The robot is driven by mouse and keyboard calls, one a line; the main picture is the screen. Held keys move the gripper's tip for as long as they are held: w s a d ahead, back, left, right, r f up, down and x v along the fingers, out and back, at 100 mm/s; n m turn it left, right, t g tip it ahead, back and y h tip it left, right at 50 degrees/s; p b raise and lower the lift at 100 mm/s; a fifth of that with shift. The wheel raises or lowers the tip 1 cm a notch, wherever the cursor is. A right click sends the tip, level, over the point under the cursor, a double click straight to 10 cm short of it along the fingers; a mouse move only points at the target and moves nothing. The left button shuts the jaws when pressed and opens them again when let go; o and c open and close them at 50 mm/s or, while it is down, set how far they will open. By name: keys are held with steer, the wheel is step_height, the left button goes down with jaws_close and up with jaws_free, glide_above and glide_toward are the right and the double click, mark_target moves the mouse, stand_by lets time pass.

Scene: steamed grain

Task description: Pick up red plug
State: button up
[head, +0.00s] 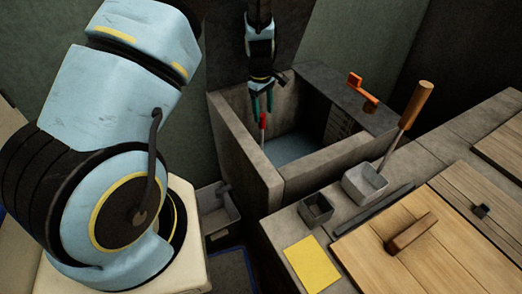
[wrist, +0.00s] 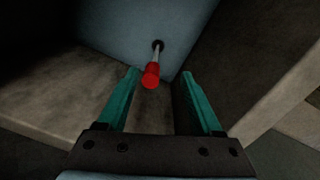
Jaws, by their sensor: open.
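The red plug (head: 263,120) is a red-tipped handle on a thin metal rod, seen in the stone basin. In the wrist view the red plug (wrist: 151,75) stands on its rod, which enters a dark round hole in the basin's blue-grey floor (wrist: 125,35). My gripper (head: 262,113) hangs over the basin with its fingers pointing down. In the wrist view my gripper (wrist: 161,75) is open, with its two teal fingers apart. The red knob shows between the fingertips, a little nearer the left one. I cannot tell its exact depth relative to the fingertips.
The stone basin (head: 240,150) has raised walls around my gripper. An orange crank handle (head: 362,88) sits on its dark right block. A wooden-handled tool (head: 409,115) stands in a light grey box (head: 364,184). A small dark box (head: 316,208) and a yellow sheet (head: 312,263) lie nearer on the counter.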

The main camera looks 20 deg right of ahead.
mark_target(262, 115)
steer(key=shift+n+y, duration=0.3)
steer(key=shift+n, duration=0.3)
steer(key=w+f, duration=0.2)
steer(key=f, duration=0.1)
steer(key=shift+d+f+p, duration=0.15)
steer(key=shift+f+p, duration=0.05)
steer(key=shift+p, duration=0.1)
steer(key=shift+w+f+p, duration=0.1)
steer(key=shift+f+p, duration=0.65)
steer(key=shift+f, duration=2.85)
jaws_close()
